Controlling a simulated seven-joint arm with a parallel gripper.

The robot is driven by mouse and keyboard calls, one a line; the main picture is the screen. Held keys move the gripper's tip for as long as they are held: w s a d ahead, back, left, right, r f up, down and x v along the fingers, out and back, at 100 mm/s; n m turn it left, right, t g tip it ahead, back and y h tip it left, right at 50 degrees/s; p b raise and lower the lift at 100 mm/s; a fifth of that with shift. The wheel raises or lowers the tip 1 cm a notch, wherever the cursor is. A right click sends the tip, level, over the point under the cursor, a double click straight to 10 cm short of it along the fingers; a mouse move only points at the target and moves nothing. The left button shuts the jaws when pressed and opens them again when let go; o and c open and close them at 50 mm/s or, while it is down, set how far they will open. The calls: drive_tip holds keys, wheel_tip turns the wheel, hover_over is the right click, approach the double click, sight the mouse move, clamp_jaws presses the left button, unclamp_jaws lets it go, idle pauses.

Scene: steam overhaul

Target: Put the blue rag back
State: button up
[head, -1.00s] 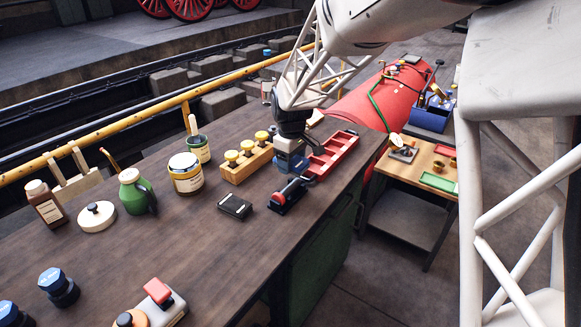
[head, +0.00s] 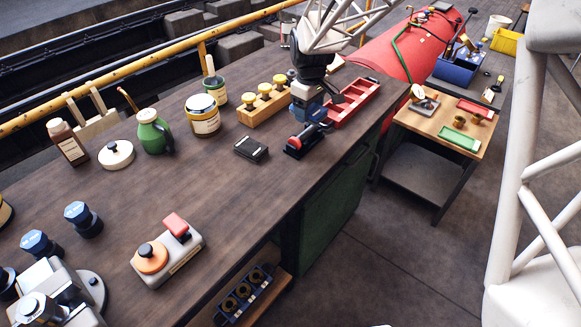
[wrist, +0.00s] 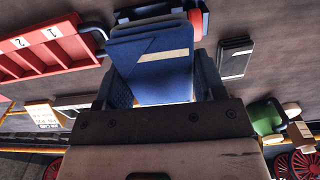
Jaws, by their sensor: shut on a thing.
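My gripper (head: 309,92) points down over the far right part of the long dark workbench (head: 200,180). It is shut on the blue rag (head: 313,109), a folded blue pad with a pale stripe. The rag also shows in the wrist view (wrist: 160,75), between my two fingers and reaching past their tips. It is just behind a small black and blue tool with a red knob (head: 307,140). I cannot tell whether the rag touches the bench top.
A red compartment tray (head: 352,104) is close right of my gripper, and a wooden block with yellow knobs (head: 263,105) close left. A black box (head: 251,149) lies nearer. A side table (head: 455,107) with a green tray (head: 459,139) stands right. The bench's middle is mostly clear.

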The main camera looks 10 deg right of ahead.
drive_tip(key=s+a+f, duration=0.1)
drive_tip(key=s+f, duration=0.2)
drive_tip(key=s, duration=1.1)
drive_tip(key=s+a+f, duration=0.2)
drive_tip(key=s+f, duration=0.1)
drive_tip(key=s, duration=1)
drive_tip(key=shift+s+a+f, duration=0.15)
drive_tip(key=shift+s+f, duration=0.05)
drive_tip(key=shift+s, duration=0.2)
drive_tip(key=shift+w, duration=0.1)
hover_over(287, 178)
drive_tip(key=shift+w+f, duration=0.1)
drive_tip(key=shift+f, duration=0.65)
drive_tip(key=shift+f, duration=1.8)
drive_tip(key=shift+f, duration=0.1)
